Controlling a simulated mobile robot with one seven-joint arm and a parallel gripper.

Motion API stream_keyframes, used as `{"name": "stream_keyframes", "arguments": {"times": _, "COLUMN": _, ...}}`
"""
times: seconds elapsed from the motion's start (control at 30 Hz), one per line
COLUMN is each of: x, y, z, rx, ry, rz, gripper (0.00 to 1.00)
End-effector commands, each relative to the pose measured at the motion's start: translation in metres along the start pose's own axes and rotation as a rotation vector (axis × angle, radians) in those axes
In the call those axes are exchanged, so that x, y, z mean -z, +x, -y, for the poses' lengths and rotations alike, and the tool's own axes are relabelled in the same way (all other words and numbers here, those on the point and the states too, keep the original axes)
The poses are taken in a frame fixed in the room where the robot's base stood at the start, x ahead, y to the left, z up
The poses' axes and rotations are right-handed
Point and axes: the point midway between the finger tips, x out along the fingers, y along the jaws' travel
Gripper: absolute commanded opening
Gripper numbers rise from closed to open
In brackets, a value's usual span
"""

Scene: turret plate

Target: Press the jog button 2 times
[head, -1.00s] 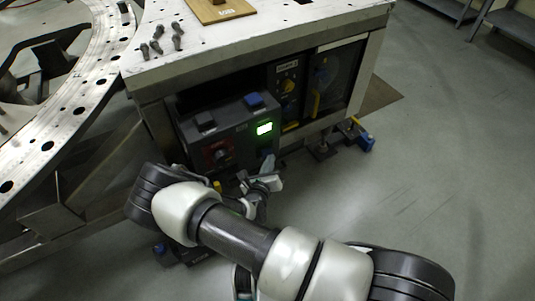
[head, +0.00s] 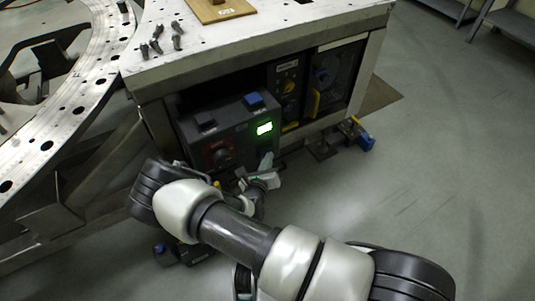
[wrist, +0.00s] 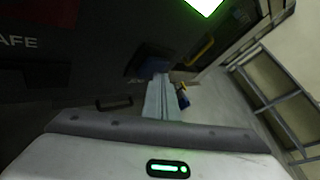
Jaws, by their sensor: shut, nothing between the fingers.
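The dark control box (head: 240,138) sits in the opening under the bench and has a lit green screen (head: 264,128). On its top are a blue button (head: 254,99) and a black button (head: 205,121); I cannot read which is jog. My gripper (head: 266,161) is at the box's front, below the screen. In the wrist view my fingers (wrist: 158,97) are shut and empty. Their tips are close to a dark block with a blue face (wrist: 151,68), partly hidden by the fingers. I cannot tell whether they touch it.
A panel with yellow handles (head: 313,103) stands right of the box. A blue-and-yellow floor fixture (head: 360,138) is beyond it. A blue-topped pedal-like unit (head: 162,249) lies on the floor. The floor at right is clear.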

Motion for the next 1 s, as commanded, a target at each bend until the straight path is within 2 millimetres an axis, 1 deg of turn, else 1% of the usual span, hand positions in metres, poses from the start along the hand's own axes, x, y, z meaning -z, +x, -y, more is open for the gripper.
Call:
{"name": "stream_keyframes", "arguments": {"times": 0.33, "x": 0.000, "y": -0.002, "z": 0.002, "rx": 0.000, "ry": 0.000, "rz": 0.002, "gripper": 0.00}}
{"name": "stream_keyframes", "arguments": {"times": 0.7, "x": 0.009, "y": -0.015, "z": 0.011, "rx": 0.000, "ry": -0.001, "rz": 0.001, "gripper": 0.00}}
{"name": "stream_keyframes", "arguments": {"times": 1.0, "x": 0.010, "y": -0.015, "z": 0.011, "rx": 0.000, "ry": 0.000, "rz": 0.001, "gripper": 0.00}}
